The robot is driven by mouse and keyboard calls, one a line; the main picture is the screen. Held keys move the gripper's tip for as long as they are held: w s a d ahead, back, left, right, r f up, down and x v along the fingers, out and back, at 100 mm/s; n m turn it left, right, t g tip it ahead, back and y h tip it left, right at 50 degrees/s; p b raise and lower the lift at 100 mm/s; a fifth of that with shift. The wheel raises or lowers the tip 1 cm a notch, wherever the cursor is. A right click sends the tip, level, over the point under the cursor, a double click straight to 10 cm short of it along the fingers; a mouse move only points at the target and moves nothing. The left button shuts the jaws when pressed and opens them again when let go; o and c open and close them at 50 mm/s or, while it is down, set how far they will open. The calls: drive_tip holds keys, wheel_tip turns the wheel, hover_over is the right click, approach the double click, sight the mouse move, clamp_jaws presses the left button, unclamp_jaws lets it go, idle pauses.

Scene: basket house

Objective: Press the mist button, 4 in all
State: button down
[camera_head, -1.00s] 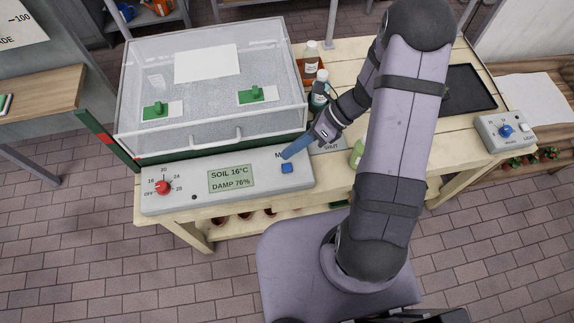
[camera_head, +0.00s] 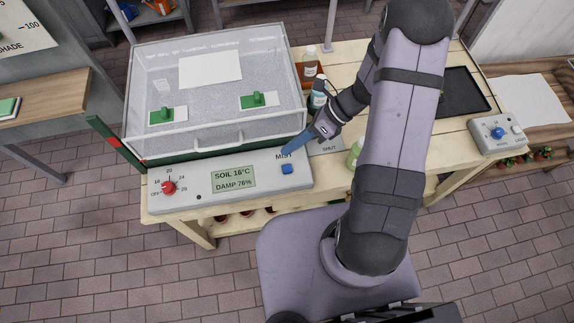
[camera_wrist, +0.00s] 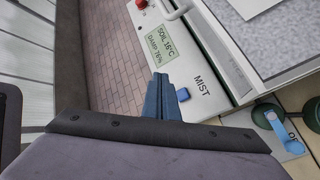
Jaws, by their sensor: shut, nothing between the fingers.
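The blue mist button (camera_head: 287,169) sits on the grey control panel (camera_head: 213,196), just below the word MIST. The panel's display (camera_head: 233,179) reads SOIL 16°C and DAMP 76%. My gripper (camera_head: 288,150) is shut and empty, with its blue fingertips over the panel near the MIST label, a little behind the button in the head view. In the wrist view the gripper's blue fingers (camera_wrist: 162,95) point toward the panel, and the button (camera_wrist: 182,94) shows just right of them. The fingers look apart from the button. The height of the gap is hard to tell.
A red dial (camera_head: 168,187) is at the panel's left end. A clear-lidded propagator (camera_head: 215,95) with green vents stands behind the panel. Bottles (camera_head: 310,63) stand behind my wrist, and a green bottle (camera_head: 354,153) is to the right. A second control box (camera_head: 497,134) is far right.

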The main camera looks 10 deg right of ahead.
drive_tip(key=shift+f, duration=0.15)
drive_tip(key=b, duration=0.7)
hover_over(291, 167)
wheel_tip(291, 167, down, 6)
drive_tip(key=shift+f, duration=0.15)
drive_tip(key=shift+f+b, duration=0.55)
drive_tip(key=shift+f, duration=0.55)
drive_tip(key=shift+f, duration=0.1)
idle(0.9)
drive_tip(key=shift+f, duration=0.3)
drive_tip(key=shift+f+b, duration=0.4)
drive_tip(key=shift+f, duration=0.1)
idle(0.8)
drive_tip(key=shift+r, duration=0.2)
drive_tip(key=shift+r+p, duration=0.7)
drive_tip(key=shift+p, duration=0.25)
